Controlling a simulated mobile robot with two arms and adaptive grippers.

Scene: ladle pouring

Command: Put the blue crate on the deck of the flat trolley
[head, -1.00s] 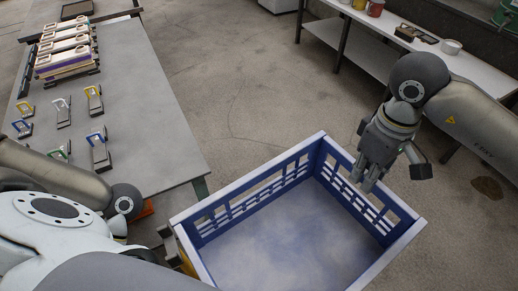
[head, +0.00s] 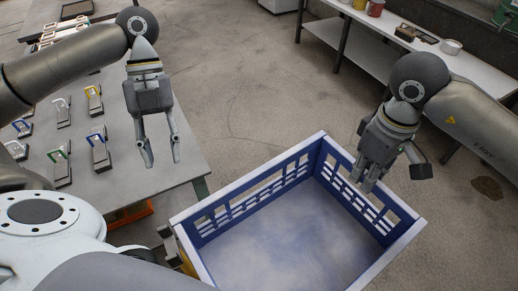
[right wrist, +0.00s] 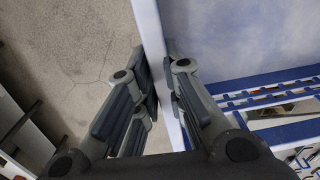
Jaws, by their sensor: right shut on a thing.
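The blue crate (head: 250,177) is at the bottom middle of the head view, open-topped, with slotted walls and a pale rim. Its near end is cut off by the frame. My right gripper (head: 364,184) is shut on the crate's right wall. In the right wrist view its fingers (right wrist: 160,92) sit on both sides of the crate's pale rim (right wrist: 149,28). My left gripper (head: 163,162) is open and empty, fingers pointing down, left of the crate and in front of the grey table in the picture. I cannot make out the flat trolley.
The grey table (head: 165,120) at the left holds several small clamp-like tools (head: 99,151) and stacked frames. A pale bench (head: 385,30) with tins and a box stands at the upper right. The concrete floor (head: 235,75) between them is clear.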

